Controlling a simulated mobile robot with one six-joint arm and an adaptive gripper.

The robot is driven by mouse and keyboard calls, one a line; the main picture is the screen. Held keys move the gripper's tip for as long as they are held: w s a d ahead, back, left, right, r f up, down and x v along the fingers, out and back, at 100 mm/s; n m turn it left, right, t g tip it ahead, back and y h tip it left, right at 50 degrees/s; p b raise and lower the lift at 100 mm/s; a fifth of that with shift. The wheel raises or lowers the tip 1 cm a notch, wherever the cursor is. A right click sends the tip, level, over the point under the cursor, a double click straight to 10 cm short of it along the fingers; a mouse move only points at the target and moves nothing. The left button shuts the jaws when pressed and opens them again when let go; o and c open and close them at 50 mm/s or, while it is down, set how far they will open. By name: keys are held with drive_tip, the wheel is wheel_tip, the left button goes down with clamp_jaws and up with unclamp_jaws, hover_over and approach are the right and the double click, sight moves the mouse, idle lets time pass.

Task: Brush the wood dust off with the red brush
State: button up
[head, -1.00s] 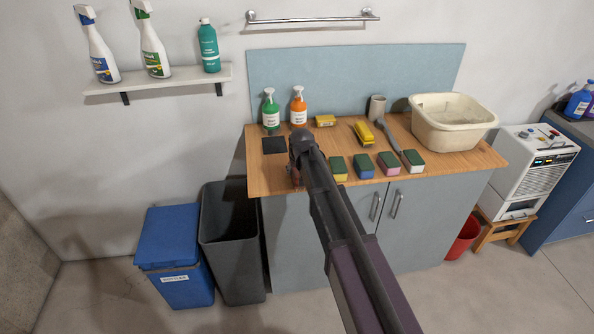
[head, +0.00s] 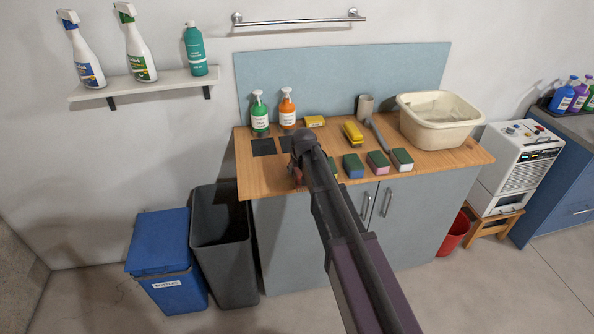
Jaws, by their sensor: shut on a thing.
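My gripper (head: 297,180) is over the front edge of the wooden counter (head: 270,178), pointing down, left of the row of sponges. It is small and partly hidden by my own wrist. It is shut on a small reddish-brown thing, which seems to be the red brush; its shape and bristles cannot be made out. A dark square (head: 263,147) lies flat on the counter left of my wrist. A second dark square (head: 287,143) shows beside it, partly covered by my wrist. I cannot make out wood dust at this size.
Green-and-coloured sponges (head: 353,165) line the counter's front. Behind are a yellow block (head: 314,121), a yellow brush-like thing (head: 352,133), a long grey tool (head: 379,135), pump bottles (head: 260,115) and a cream basin (head: 438,118). A grey bin (head: 222,240) stands front left.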

drive_tip(key=shift+f, duration=0.15)
drive_tip(key=shift+s, duration=0.1)
drive_tip(key=shift+a, duration=0.1)
idle(0.3)
drive_tip(key=shift+s+a, duration=0.2)
drive_tip(key=shift+a, duration=0.75)
drive_tip(key=shift+s+a, duration=0.2)
drive_tip(key=shift+a, duration=0.75)
drive_tip(key=shift+a, duration=0.1)
drive_tip(key=shift+s+a, duration=0.25)
drive_tip(key=shift+a, duration=0.7)
drive_tip(key=shift+s+a, duration=0.25)
drive_tip(key=shift+a, duration=0.65)
drive_tip(key=shift+a, duration=0.1)
drive_tip(key=shift+s+a, duration=0.2)
drive_tip(key=shift+a, duration=0.75)
drive_tip(key=shift+s+a, duration=0.2)
drive_tip(key=shift+a, duration=0.7)
